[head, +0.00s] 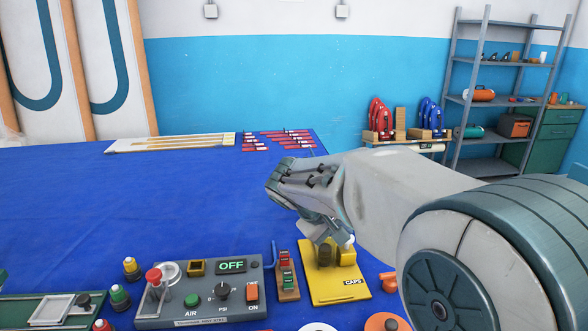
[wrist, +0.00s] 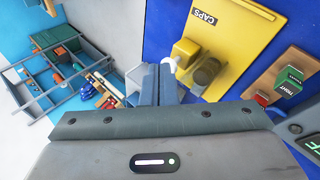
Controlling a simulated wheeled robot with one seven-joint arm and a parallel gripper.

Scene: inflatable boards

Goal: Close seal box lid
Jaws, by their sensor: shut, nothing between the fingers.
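No box marked as a seal box can be made out for certain. At the lower left of the head view, a green tray (head: 22,313) holds a flat pale square piece (head: 52,308) with a dark knob beside it; I cannot tell whether this is the box and its lid. My gripper (head: 338,234) points down over the yellow CAPS stand (head: 340,286), right of the control panel. In the wrist view my gripper (wrist: 162,74) has its fingers together and empty, close to the stand's yellow block and a small white rounded piece (wrist: 168,66). Contact cannot be told.
The control panel (head: 203,308) with an OFF display, red knob and buttons stands front centre. A small wooden stand (head: 286,284) with labelled blocks is beside it. Red-handled tools (head: 283,140) lie at the back of the blue table (head: 130,200), whose middle is clear. Shelves (head: 490,100) stand behind right.

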